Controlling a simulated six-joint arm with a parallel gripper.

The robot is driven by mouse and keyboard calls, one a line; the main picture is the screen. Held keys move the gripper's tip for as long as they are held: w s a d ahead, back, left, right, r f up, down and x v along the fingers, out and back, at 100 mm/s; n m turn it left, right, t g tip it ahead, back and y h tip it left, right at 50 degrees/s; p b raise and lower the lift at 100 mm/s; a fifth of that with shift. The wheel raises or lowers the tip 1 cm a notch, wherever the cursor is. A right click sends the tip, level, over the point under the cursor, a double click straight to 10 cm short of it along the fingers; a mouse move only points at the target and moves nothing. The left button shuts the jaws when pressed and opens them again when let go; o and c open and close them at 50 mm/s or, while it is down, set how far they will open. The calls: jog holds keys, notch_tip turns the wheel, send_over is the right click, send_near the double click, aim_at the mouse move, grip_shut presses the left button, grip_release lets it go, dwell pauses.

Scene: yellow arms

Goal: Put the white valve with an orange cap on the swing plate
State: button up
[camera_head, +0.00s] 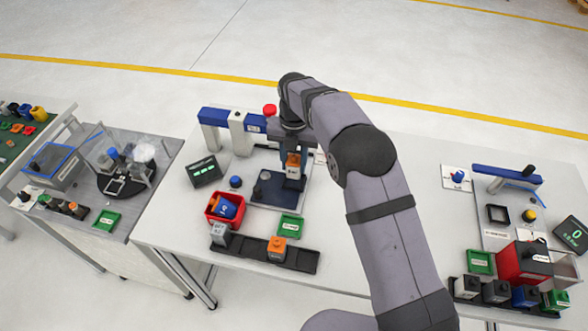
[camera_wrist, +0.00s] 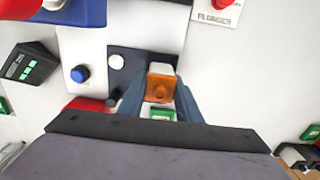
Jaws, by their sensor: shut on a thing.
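My gripper (camera_head: 293,174) is shut on the white valve with an orange cap (camera_head: 293,160). In the wrist view the valve's orange cap (camera_wrist: 160,88) sits between the two fingers, with a white part showing beyond it. The valve is over or close to the right part of a dark plate (camera_head: 262,201), which seems to be the swing plate and lies under the blue press arm. The dark plate also shows in the wrist view (camera_wrist: 130,78), with a pale disc on it left of the valve. I cannot tell whether the valve touches the plate.
A blue press arm with a red knob (camera_head: 269,110) stands behind. A red bin (camera_head: 212,220) holds a blue item. A black tray (camera_head: 255,256) in front holds another orange-capped piece (camera_head: 277,246). A green tray (camera_head: 291,227) and blue button (camera_head: 235,182) are near.

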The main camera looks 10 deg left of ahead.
aim_at(294, 171)
jog(key=shift+f+p, duration=0.65)
jog(key=shift+f, duration=1.2)
jog(key=shift+f, duration=0.15)
jog(key=o, duration=1.1)
notch_tip(294, 171, up, 12)
jog(key=b, duration=0.3)
jog(key=shift+r+b, duration=0.2)
jog(key=shift+b, duration=0.15)
